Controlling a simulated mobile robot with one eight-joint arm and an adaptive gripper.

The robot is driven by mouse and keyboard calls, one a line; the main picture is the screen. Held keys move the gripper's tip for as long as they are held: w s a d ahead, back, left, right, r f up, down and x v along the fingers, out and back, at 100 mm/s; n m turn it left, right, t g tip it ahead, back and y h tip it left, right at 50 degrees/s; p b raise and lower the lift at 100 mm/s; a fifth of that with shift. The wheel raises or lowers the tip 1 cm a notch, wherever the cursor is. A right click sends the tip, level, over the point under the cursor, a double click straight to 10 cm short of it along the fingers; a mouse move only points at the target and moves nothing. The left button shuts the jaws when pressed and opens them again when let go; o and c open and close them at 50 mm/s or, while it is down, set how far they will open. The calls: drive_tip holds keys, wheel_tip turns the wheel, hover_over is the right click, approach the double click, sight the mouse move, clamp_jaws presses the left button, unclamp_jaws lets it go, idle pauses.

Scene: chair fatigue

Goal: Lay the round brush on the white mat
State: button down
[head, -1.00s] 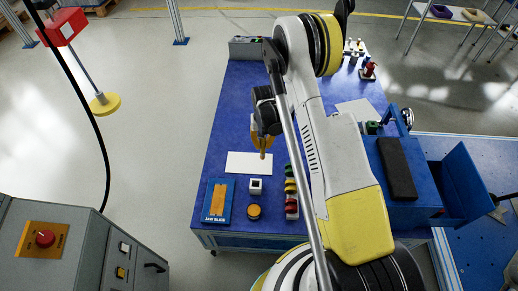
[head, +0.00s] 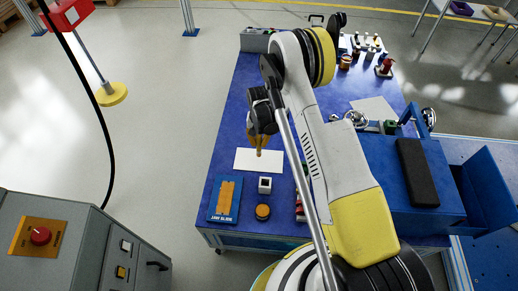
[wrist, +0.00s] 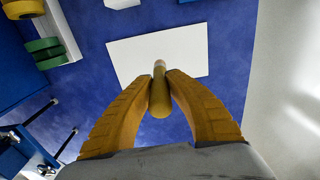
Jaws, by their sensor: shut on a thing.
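The white mat (head: 243,160) lies flat on the blue table in the head view. It also shows in the wrist view (wrist: 130,60). My gripper (head: 260,146) points down over the mat's far part. In the wrist view, its yellow fingers (wrist: 159,90) are shut on the round brush (wrist: 159,98), an olive, rounded piece with a paler tip. The brush's tip overlaps the mat in that view. I cannot tell whether it touches the mat. In the head view the brush is small and mostly hidden by the fingers.
A blue board with an orange block (head: 225,200), a small white box (head: 265,185) and an orange round piece (head: 263,212) stand in front of the mat. Green rolls (wrist: 46,50) show in the wrist view. My arm hides table parts on the right.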

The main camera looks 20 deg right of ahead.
sight(259, 147)
drive_tip(key=shift+f+b, duration=0.75)
drive_tip(key=shift+f, duration=0.95)
drive_tip(key=shift+f, duration=0.2)
drive_tip(key=c, duration=1.4)
unclamp_jaws()
drive_tip(key=shift+c, duration=0.2)
